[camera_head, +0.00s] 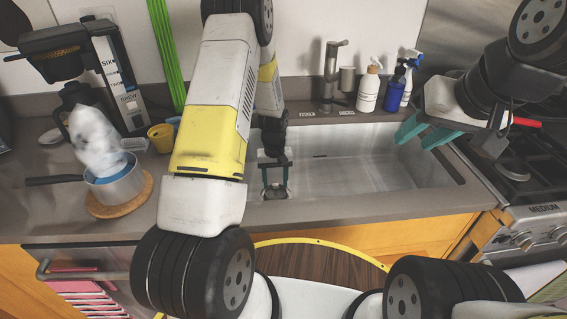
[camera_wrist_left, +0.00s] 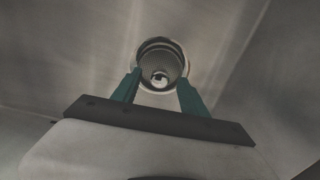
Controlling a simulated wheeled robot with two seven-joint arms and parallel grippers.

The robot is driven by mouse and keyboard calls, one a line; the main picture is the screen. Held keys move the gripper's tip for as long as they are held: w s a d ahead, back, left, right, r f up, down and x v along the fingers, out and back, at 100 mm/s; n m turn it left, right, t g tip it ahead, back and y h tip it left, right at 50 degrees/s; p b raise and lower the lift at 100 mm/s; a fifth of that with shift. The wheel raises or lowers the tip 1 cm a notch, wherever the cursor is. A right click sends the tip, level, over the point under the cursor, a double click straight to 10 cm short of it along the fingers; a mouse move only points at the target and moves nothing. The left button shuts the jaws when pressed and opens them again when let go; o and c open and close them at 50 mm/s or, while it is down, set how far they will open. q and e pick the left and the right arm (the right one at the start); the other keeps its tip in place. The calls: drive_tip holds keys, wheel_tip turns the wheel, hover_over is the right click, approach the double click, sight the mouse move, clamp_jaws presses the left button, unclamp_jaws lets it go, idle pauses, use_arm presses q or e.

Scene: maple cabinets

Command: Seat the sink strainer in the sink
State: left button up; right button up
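The sink (camera_head: 355,172) is a steel basin set in the counter. A round metal strainer (camera_wrist_left: 161,66) with a ribbed basket wall and a pale centre shows at the drain in the left wrist view. It appears to sit within the drain ring, but I cannot tell whether it is fully down. In the head view the drain area (camera_head: 276,192) is partly covered by my fingers. My left gripper (camera_wrist_left: 160,82) points down into the left part of the sink, its teal fingers apart, tips by opposite sides of the strainer. My right gripper (camera_head: 424,133) is open and empty above the sink's right end.
A faucet (camera_head: 330,75), a soap bottle (camera_head: 369,88) and spray bottles (camera_head: 396,90) stand behind the sink. A pot (camera_head: 117,184) on a wooden trivet and a yellow cup (camera_head: 161,137) are at left. A stove (camera_head: 525,175) is at right. The sink's middle is clear.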

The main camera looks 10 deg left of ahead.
use_arm(q)
drive_tip(key=s+d+r+m+t+h, duration=0.1)
drive_tip(key=s+r, duration=0.2)
drive_tip(key=r, duration=1.1)
drive_tip(key=s+r+t, duration=0.2)
drive_tip(key=s+r, duration=0.2)
drive_tip(key=r, duration=1)
drive_tip(key=s+r+m+t, duration=0.1)
drive_tip(key=s+r, duration=0.4)
drive_tip(key=s, duration=0.3)
drive_tip(key=s+d+r+m+t+h, duration=0.1)
drive_tip(key=s+r+m+t, duration=0.1)
drive_tip(key=s+r, duration=0.4)
drive_tip(key=s, duration=0.3)
drive_tip(key=shift+s, duration=0.15)
drive_tip(key=shift+d, duration=0.1)
